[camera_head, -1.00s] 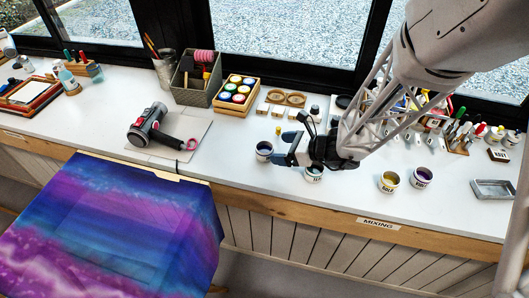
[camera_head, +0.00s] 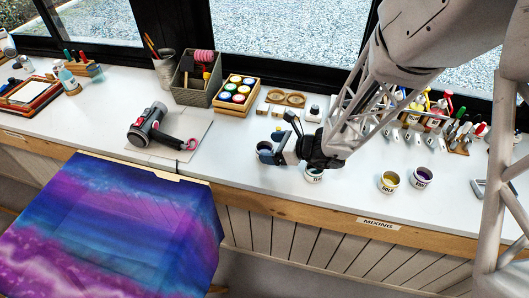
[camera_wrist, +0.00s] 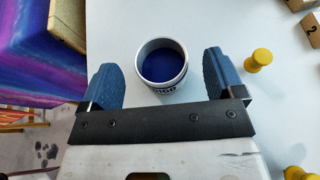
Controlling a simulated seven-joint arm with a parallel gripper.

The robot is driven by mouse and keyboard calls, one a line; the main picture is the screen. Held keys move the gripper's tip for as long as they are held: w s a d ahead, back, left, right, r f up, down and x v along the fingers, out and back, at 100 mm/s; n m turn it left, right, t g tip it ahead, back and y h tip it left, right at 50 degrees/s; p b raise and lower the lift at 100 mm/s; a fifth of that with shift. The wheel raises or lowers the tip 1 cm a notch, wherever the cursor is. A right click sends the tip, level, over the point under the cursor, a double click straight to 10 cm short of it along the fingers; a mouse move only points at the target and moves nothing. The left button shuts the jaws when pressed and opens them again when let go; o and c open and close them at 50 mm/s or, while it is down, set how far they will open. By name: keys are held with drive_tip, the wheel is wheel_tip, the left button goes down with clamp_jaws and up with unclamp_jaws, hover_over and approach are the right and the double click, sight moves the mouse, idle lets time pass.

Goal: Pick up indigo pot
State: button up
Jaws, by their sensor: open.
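The indigo pot (camera_wrist: 162,61) is a small white cylinder of dark blue dye with a dark label, upright on the white counter. In the head view the pot (camera_head: 264,147) is partly hidden by my gripper (camera_head: 271,154). In the wrist view my gripper (camera_wrist: 161,78) is open, with one blue finger on each side of the pot. A gap shows between the pot and each finger. Nothing is held.
A pot with a partly hidden label (camera_head: 313,176) stands just right of my gripper. A gold pot (camera_head: 389,182) and a violet pot (camera_head: 421,177) stand farther right. A yellow-topped peg (camera_wrist: 260,59) is right of the fingers. The counter's front edge is close.

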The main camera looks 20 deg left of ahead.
sight(257, 147)
drive_tip(key=shift+x, duration=1.65)
drive_tip(key=shift+c, duration=0.4)
drive_tip(key=c, duration=0.9)
